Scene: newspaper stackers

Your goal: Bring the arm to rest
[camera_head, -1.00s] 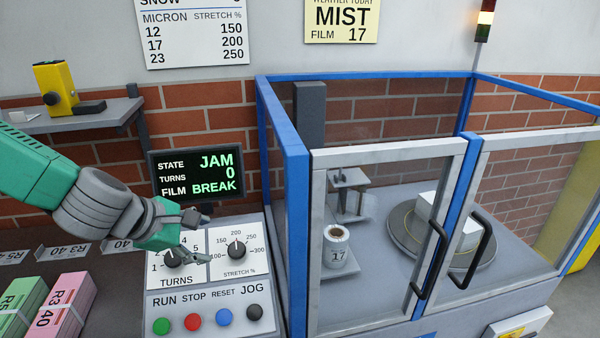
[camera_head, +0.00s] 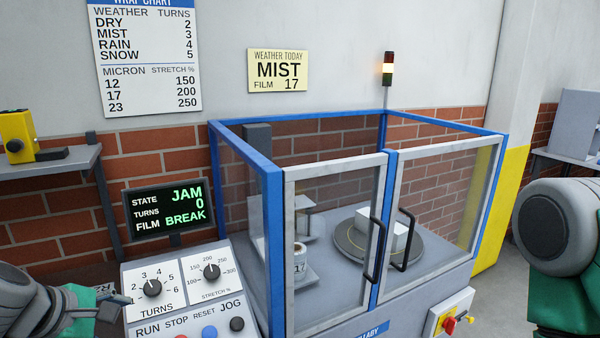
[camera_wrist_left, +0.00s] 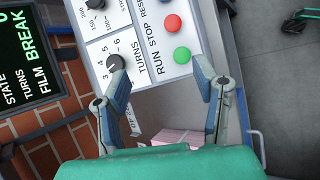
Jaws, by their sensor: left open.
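My left gripper (camera_head: 116,303) is at the lower left of the head view, just left of the control panel (camera_head: 190,260). In the left wrist view the gripper (camera_wrist_left: 165,78) has its two fingers spread apart with nothing between them. The panel's turns dial and coloured buttons show beyond the fingertips. I cannot tell from these frames how far the fingers are from the panel. A link of my right arm (camera_head: 562,245) shows at the right edge of the head view; its gripper is out of view.
A blue-framed enclosure (camera_head: 275,225) with closed-looking doors stands in the middle. Inside are a turntable (camera_head: 350,240) with a white block (camera_head: 389,233) and a film roll (camera_head: 300,258). The screen (camera_head: 167,207) reads JAM, FILM BREAK. A shelf (camera_head: 75,163) is at left.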

